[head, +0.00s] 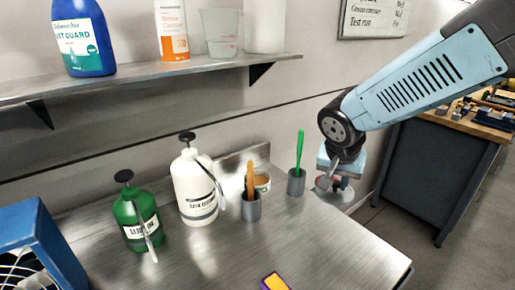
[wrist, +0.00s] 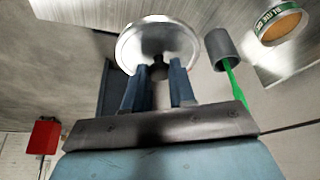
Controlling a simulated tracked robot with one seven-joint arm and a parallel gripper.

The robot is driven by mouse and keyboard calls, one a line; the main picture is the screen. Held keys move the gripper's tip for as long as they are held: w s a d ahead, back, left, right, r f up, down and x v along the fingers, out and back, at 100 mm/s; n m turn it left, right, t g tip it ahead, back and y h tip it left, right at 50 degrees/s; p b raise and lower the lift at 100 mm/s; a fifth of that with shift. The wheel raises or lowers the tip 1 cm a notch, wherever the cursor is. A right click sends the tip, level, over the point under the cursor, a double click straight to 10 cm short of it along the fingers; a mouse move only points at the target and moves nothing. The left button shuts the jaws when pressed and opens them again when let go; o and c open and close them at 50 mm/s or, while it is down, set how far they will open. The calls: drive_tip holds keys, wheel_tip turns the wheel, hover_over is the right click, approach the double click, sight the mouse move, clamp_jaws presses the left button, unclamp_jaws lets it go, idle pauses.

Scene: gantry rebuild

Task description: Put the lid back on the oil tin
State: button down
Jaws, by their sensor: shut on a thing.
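My gripper (wrist: 160,75) is shut on the dark knob of a round silver lid (wrist: 158,38). In the head view, my gripper (head: 330,178) holds the lid (head: 333,197) near the bench's back right edge, right of the cup with the green brush. The oil tin appears to be the open, low, round tin with amber contents (head: 263,182), standing at the back of the bench, partly hidden by the cup with the wooden handle. It also shows at top right in the wrist view (wrist: 283,24). The lid is apart from the tin.
A grey cup with a green brush (head: 296,183) stands between the tin and my gripper. Another grey cup (head: 251,208) stands just in front of the tin. A white pump bottle (head: 197,190) and green pump bottle (head: 134,222) stand left. The bench (head: 330,240) is clear front right.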

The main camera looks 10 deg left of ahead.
drive_tip(key=shift+a, duration=0.3)
drive_tip(key=shift+a, duration=0.2)
drive_tip(key=w+a+f+n+y, duration=0.1)
drive_tip(key=w+a+n+y, duration=0.1)
drive_tip(key=w+a+n, duration=0.65)
drive_tip(key=w+a+f+n+y, duration=0.15)
drive_tip(key=w+a, duration=0.45)
drive_tip(key=a, duration=0.7)
drive_tip(key=shift+m+g, duration=0.4)
drive_tip(key=shift+s+a+f, duration=0.1)
drive_tip(key=shift+f, duration=3.1)
drive_tip(key=shift+f, duration=0.1)
drive_tip(key=shift+c, duration=1.9)
unclamp_jaws()
